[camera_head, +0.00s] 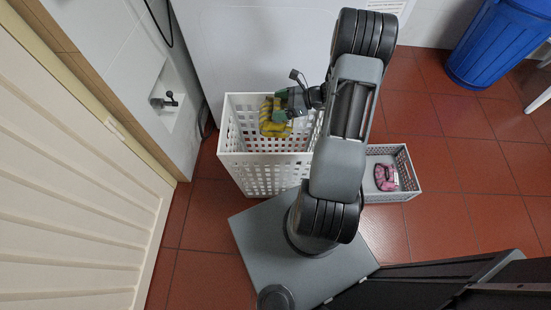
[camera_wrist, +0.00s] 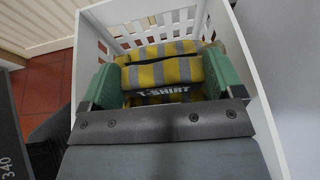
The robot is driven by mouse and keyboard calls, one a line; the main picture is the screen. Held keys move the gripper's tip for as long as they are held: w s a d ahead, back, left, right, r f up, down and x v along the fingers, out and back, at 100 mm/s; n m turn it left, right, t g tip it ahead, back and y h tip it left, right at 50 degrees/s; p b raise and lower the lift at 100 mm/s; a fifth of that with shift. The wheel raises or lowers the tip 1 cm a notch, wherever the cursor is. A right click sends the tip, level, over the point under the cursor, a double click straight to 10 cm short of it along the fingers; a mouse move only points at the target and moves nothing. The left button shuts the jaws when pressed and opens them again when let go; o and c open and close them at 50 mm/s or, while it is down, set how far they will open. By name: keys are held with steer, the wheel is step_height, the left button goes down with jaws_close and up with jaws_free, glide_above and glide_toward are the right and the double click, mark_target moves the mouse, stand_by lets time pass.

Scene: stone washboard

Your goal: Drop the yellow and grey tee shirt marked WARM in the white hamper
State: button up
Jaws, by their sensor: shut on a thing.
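The yellow and grey striped tee shirt (camera_wrist: 165,72) is folded and held between the green fingers of my gripper (camera_wrist: 163,85) in the wrist view. A label reading "T-SHIRT" shows on it; I cannot read WARM. In the head view the shirt (camera_head: 274,117) is at the opening of the white hamper (camera_head: 265,172), within its rim as seen from above. My gripper (camera_head: 279,112) is shut on the shirt there. The hamper (camera_wrist: 252,62) has slotted walls that surround the shirt in the wrist view. How far above the hamper's bottom the shirt is, I cannot tell.
A smaller grey-white basket (camera_head: 405,168) with a pink item (camera_head: 386,177) stands right of the hamper. A blue bin (camera_head: 497,45) is at the upper right. A white panelled door (camera_head: 75,180) is at the left. The red tiled floor (camera_head: 470,175) is clear at the right.

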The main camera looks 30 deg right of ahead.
steer(key=o, duration=1.1)
steer(key=shift+d, duration=0.1)
steer(key=shift+p+v, duration=1)
steer(key=shift+v, duration=5.9)
steer(key=shift+s+r, duration=0.1)
